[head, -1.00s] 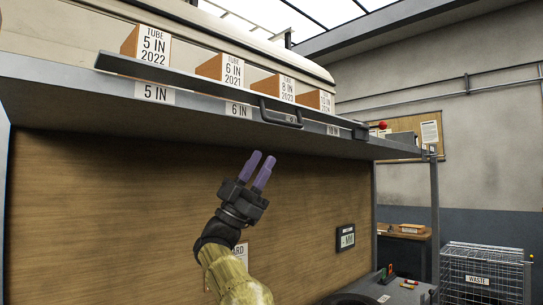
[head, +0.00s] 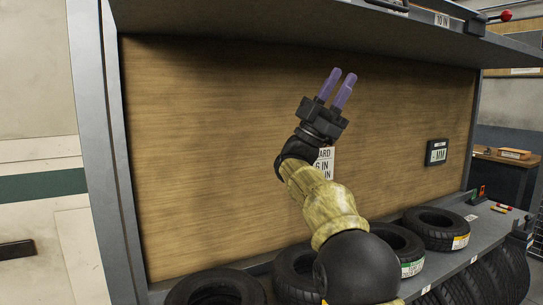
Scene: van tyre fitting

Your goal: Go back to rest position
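My gripper (head: 336,88) is raised in front of the wooden back panel (head: 210,140) of the rack, below the upper shelf (head: 300,28). Its two purple fingers point up and stand slightly apart, with nothing between them. My arm comes up from the bottom of the view and partly hides a white sign (head: 324,160) on the panel.
Several tyres (head: 440,228) lie on the lower shelf, and more stand in a row below it (head: 490,280). A small dark display (head: 436,152) hangs on the panel. A wooden desk (head: 505,158) is at the right. A pale wall (head: 40,110) is at the left.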

